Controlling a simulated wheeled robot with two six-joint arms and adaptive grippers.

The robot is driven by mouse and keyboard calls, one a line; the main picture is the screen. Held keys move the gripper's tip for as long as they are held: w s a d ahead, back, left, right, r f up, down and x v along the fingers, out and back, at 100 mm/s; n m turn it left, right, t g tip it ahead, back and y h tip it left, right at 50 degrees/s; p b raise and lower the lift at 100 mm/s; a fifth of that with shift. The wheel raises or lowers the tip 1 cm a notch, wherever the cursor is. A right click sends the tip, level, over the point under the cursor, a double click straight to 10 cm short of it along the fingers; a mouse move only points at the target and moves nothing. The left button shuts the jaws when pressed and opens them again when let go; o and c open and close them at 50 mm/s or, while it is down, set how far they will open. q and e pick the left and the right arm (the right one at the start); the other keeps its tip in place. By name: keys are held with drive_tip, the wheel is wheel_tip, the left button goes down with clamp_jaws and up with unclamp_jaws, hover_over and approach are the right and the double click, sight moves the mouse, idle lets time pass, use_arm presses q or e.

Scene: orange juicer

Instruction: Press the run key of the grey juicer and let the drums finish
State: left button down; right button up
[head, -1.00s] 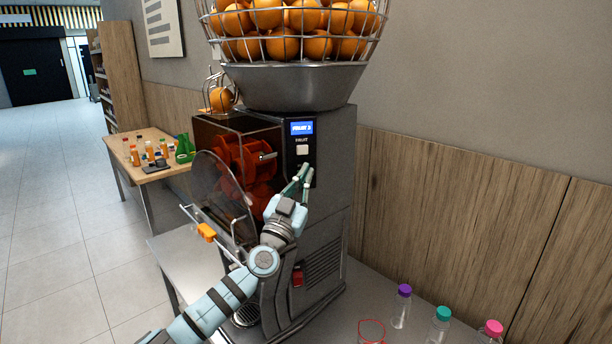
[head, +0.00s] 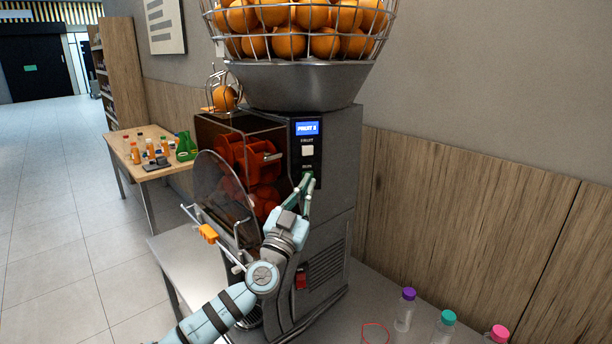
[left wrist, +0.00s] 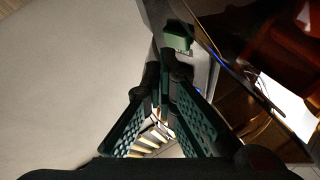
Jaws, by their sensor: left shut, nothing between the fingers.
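The grey juicer (head: 330,220) stands on the table with orange-red drums (head: 250,160) behind a dark clear cover. Its control panel has a lit blue display (head: 307,128), a pale key (head: 307,151) below it, and small lettering under that. My left gripper (head: 307,181) is shut and empty, its fingertips at the lower part of the panel, below the pale key. The fingertips hide that spot, so I cannot tell whether they touch a key. In the left wrist view the fingers (left wrist: 164,75) meet near the juicer's dark front, with a green block (left wrist: 177,36) just beyond them. My right gripper is not in view.
A wire basket of oranges (head: 290,42) tops the juicer. Bottles with purple (head: 409,294), teal (head: 448,317) and pink caps stand at the lower right. A side table (head: 150,170) holds small bottles.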

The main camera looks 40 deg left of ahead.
use_arm(q)
drive_tip(key=s+d, duration=0.2)
drive_tip(key=d, duration=0.1)
drive_tip(key=shift+r+p, duration=0.15)
drive_tip(key=shift+p, duration=0.2)
drive_tip(key=shift+w+a, duration=0.1)
drive_tip(key=shift+a, duration=0.05)
idle(0.4)
